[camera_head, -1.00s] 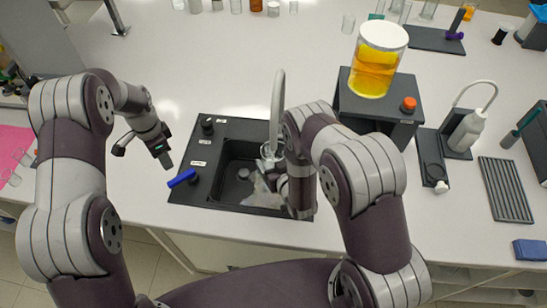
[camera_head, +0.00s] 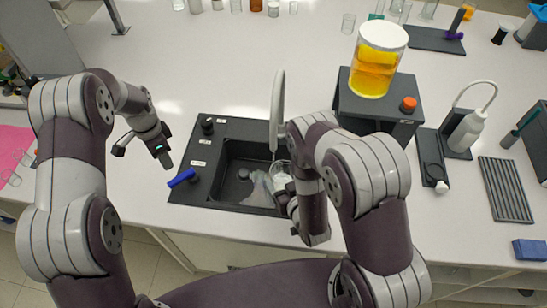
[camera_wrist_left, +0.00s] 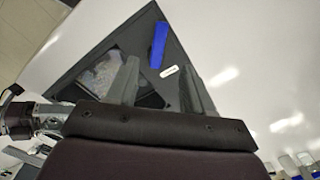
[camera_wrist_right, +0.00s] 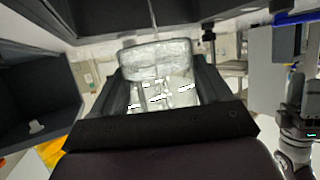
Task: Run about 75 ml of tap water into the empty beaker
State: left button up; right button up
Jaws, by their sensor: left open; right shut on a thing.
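The clear glass beaker (camera_head: 281,180) is held over the right part of the sink (camera_head: 232,172), a little in front and to the right of the curved tap spout (camera_head: 278,105). My right gripper (camera_head: 284,193) is shut on the beaker, which fills the space between its fingers in the right wrist view (camera_wrist_right: 160,62). I cannot read the water level. The blue tap lever (camera_head: 182,177) is at the sink panel's front left; it also shows in the left wrist view (camera_wrist_left: 159,44). My left gripper (camera_head: 142,157) is open and empty, left of the lever and not touching it.
A yellow-filled jar (camera_head: 376,70) stands on a dark box (camera_head: 385,108) right of the sink. A wash bottle (camera_head: 466,130) and a drain rack (camera_head: 505,188) are further right. Several glass vessels line the back. The counter behind the sink is clear.

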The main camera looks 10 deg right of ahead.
aim_at(175, 180)
pick_arm(q)
jog(key=shift+f, duration=0.1)
dwell(0.3)
notch_tip(175, 180, down, 12)
grip_shut()
dwell(0.4)
